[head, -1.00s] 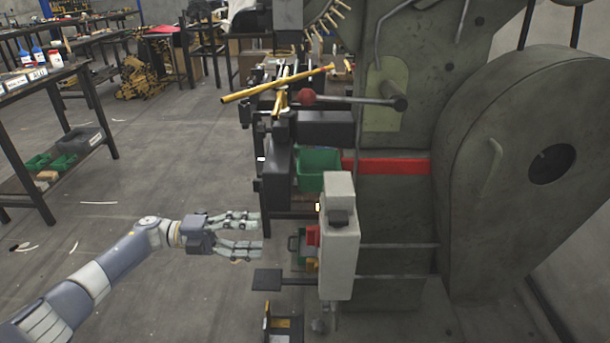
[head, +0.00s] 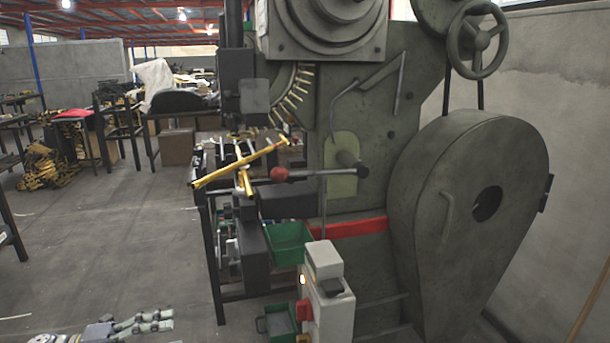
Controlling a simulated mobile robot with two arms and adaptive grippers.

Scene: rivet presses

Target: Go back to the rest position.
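My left gripper (head: 142,325) is low in the head view at the bottom edge, left of the press. Its fingers point right and look spread apart, with nothing seen between them. Most of my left arm is below the picture. My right gripper is not in view. The rivet press (head: 380,200) stands on the right, with a red-knobbed lever (head: 280,174) and yellow bars (head: 240,165) at its front.
A grey control box (head: 325,300) stands before the press. A green bin (head: 289,243) is fixed behind it and another green bin (head: 278,321) sits lower. Dark tables (head: 122,130) stand at the back left. The floor (head: 100,240) left of the press is open.

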